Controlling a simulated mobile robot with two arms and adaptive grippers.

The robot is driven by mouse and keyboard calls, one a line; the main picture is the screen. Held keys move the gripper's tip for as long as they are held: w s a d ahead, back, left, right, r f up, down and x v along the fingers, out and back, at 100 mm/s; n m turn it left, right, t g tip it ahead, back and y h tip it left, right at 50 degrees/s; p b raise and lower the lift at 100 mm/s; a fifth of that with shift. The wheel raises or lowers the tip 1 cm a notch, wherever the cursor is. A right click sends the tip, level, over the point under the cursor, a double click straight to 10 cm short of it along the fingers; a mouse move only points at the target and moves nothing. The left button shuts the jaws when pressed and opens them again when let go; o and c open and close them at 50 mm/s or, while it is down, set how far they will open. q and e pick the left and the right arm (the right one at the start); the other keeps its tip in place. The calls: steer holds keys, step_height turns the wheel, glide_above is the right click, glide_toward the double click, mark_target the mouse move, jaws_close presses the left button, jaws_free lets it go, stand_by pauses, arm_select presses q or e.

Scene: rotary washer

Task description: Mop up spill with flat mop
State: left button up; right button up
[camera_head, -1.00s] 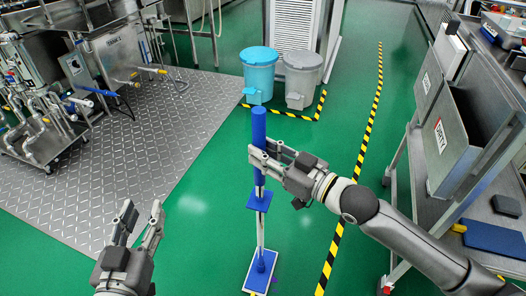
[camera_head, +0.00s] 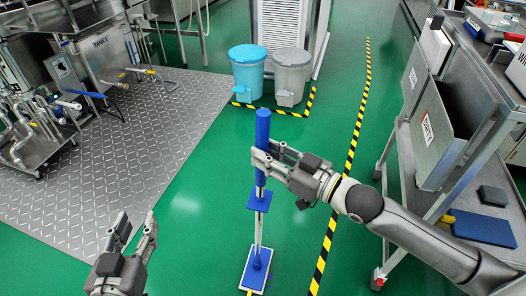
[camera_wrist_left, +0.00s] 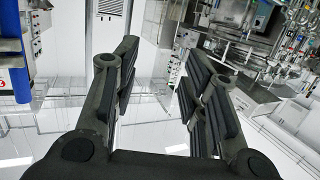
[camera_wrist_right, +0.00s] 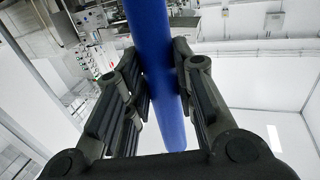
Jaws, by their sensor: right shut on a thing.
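The flat mop stands near upright in the head view, with a blue handle (camera_head: 262,130), a blue plate partway down its pole and a blue and white flat head (camera_head: 256,268) at floor level. My right gripper (camera_head: 262,163) is shut on the blue handle; the right wrist view shows the blue handle (camera_wrist_right: 158,70) between its fingers. My left gripper (camera_head: 135,232) is open and empty at the lower left, apart from the mop. The left wrist view shows its spread fingers (camera_wrist_left: 160,85) with nothing between them. I cannot make out a clear spill on the green floor.
A blue bin (camera_head: 247,72) and a grey bin (camera_head: 291,76) stand at the back inside striped tape. A metal cart (camera_head: 440,150) with a blue mat is at right. Checkered metal flooring (camera_head: 130,140) and pipework lie left. Green floor around the mop is clear.

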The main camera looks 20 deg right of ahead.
arm_select(q)
steer(key=shift+s+a+f+g, duration=0.2)
steer(key=shift+f+g, duration=0.1)
steer(key=shift+f, duration=0.3)
arm_select(e)
steer(key=shift+s+d+f, duration=0.2)
steer(key=shift+d+f, duration=0.1)
steer(key=shift+d, duration=0.05)
arm_select(q)
steer(key=f, duration=0.1)
steer(key=s+f+g, duration=0.1)
steer(key=f+g+p, duration=0.1)
steer(key=shift+s+a+f+y, duration=0.2)
steer(key=shift+s+a+y, duration=0.15)
steer(key=shift+y, duration=0.05)
arm_select(e)
steer(key=shift+s+d+r, duration=0.1)
steer(key=shift+s+d, duration=0.4)
steer(key=shift+d, duration=0.25)
steer(key=shift+d, duration=0.1)
